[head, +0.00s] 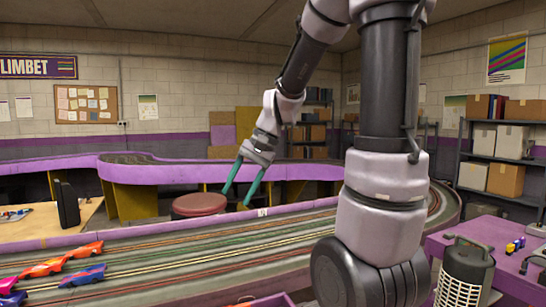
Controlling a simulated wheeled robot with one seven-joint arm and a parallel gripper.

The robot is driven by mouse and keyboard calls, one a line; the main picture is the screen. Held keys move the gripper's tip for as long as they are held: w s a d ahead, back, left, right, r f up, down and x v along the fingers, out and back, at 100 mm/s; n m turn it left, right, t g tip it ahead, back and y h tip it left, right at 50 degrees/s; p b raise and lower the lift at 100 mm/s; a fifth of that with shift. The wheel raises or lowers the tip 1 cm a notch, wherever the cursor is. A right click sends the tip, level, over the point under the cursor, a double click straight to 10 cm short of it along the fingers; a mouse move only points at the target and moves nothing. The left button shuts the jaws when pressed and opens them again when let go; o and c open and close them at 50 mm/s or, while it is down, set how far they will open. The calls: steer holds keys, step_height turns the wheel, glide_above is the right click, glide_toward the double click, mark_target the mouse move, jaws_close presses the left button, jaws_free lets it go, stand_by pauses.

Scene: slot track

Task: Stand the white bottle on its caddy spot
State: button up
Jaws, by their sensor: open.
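My gripper (237,198) has two teal fingers that point down and stand apart, with nothing between them. It hangs over the far side of the slot track, beside a round red stool seat in the picture. I see no white bottle in the head view. A purple-edged box or tray (272,300) shows only in part at the bottom edge, with a bit of something orange by it. I cannot tell whether it is the caddy, and no caddy spot is visible.
The multi-lane slot track (190,245) crosses the foreground, with several toy cars (47,268) at left. The red stool (199,205) stands behind it. A dark lantern-like heater (465,272) stands at right by a purple table (500,243). My arm hides the middle right.

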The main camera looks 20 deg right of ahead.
steer(key=s+d+r+n+t+h, duration=0.2)
steer(key=s+d+r+t+h, duration=0.1)
steer(key=s+r, duration=0.6)
steer(key=s+d+t, duration=0.1)
steer(key=t, duration=0.1)
steer(key=shift+s+d+r+t, duration=0.2)
steer(key=shift+d+r+t, duration=0.05)
steer(key=shift+d+t, duration=0.1)
steer(key=shift+s, duration=0.1)
